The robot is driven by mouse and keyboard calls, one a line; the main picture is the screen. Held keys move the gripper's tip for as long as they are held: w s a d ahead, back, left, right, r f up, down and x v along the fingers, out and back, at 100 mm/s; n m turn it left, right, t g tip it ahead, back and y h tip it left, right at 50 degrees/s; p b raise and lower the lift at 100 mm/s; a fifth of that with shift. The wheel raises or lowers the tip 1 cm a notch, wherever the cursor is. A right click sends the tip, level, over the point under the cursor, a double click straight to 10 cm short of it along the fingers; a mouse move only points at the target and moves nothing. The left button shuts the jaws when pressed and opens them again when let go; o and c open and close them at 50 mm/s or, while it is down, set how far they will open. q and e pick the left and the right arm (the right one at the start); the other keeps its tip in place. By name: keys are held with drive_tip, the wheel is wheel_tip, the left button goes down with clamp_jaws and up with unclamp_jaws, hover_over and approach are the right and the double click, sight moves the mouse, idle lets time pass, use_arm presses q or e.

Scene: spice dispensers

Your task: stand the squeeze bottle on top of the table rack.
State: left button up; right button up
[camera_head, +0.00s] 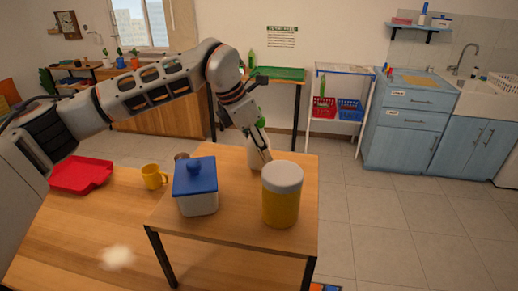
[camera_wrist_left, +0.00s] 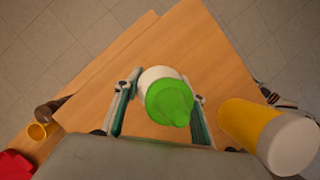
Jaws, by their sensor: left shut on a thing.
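The squeeze bottle is white with a green cap (camera_wrist_left: 170,102); its white body (camera_head: 254,157) shows partly behind my fingers in the head view. My left gripper (camera_head: 262,146) is shut on it, with one finger on each side in the left wrist view. The bottle looks upright, over the far part of the table rack. The rack (camera_head: 237,220) has a wooden top and black legs. The bottle's base is hidden, so I cannot tell whether it touches the rack top. My right gripper is not in view.
A yellow canister with a pale lid (camera_head: 281,200) and a white container with a blue lid (camera_head: 195,186) stand on the rack near the bottle. Left of the rack are a yellow mug (camera_head: 153,177), a dark round item (camera_head: 181,156) and a red tray (camera_head: 80,175).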

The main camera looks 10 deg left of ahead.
use_arm(q)
drive_tip(key=shift+f, duration=0.35)
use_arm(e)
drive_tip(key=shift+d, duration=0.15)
use_arm(q)
drive_tip(key=o, duration=1.3)
drive_tip(key=shift+f, duration=0.15)
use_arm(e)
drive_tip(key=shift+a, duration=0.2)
use_arm(q)
drive_tip(key=shift+r, duration=0.3)
drive_tip(key=b+v, duration=0.2)
drive_tip(key=v, duration=0.9)
drive_tip(key=shift+a+r, duration=0.15)
drive_tip(key=shift+r, duration=0.1)
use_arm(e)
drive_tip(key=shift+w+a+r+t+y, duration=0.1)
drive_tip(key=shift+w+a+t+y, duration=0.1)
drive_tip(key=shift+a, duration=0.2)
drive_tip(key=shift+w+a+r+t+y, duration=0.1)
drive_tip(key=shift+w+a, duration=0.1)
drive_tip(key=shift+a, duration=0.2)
